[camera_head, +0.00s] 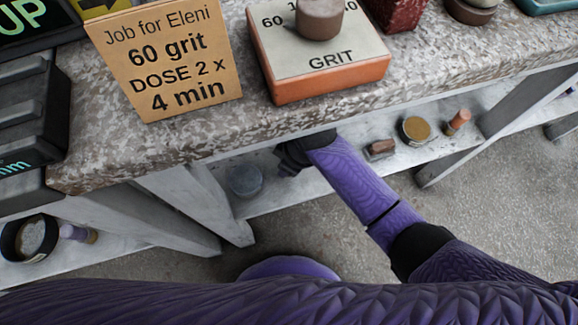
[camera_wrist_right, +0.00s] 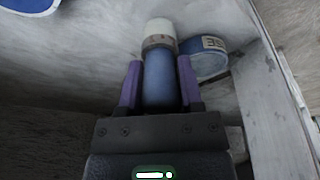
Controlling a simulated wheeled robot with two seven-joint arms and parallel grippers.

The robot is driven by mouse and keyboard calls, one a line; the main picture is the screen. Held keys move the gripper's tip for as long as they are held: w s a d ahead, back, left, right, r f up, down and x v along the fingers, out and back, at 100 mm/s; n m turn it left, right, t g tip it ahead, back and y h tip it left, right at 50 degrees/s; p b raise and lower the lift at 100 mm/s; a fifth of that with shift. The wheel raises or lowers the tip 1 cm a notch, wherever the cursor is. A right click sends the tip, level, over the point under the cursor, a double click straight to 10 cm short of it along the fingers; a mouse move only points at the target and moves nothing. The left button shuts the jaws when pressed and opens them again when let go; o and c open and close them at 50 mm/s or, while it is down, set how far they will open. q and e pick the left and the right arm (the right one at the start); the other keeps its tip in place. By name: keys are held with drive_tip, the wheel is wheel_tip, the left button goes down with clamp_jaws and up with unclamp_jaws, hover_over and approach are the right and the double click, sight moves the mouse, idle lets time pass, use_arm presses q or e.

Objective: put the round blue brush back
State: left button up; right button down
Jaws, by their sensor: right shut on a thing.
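The round blue brush (camera_wrist_right: 160,80) has a blue handle, a metal band and a pale tip. In the right wrist view it stands between the two purple fingers of my right gripper (camera_wrist_right: 159,72), which is shut on the handle. In the head view my right gripper (camera_head: 292,157) reaches under the worktop's front edge, over the lower shelf (camera_head: 285,194). The brush is hidden there. A round blue container (camera_wrist_right: 207,60) with a partly hidden label is just right of the brush in the wrist view. My left gripper is not in view.
A blue-grey round tin (camera_head: 246,180) stands on the lower shelf, left of the gripper. A brown block (camera_head: 380,149), a yellow-topped tin (camera_head: 416,130) and a small orange-topped item (camera_head: 458,121) are to the right. Slanted trestle legs (camera_head: 205,205) flank this space. A card (camera_head: 165,60) stands above.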

wheel_tip(320, 180, down, 4)
drive_tip(key=shift+s+r+b, duration=0.15)
drive_tip(key=shift+r+b, duration=0.1)
drive_tip(key=shift+b, duration=0.45)
drive_tip(key=shift+r, duration=0.4)
drive_tip(key=shift+f, duration=0.15)
drive_tip(key=shift+c, duration=1.3)
unclamp_jaws()
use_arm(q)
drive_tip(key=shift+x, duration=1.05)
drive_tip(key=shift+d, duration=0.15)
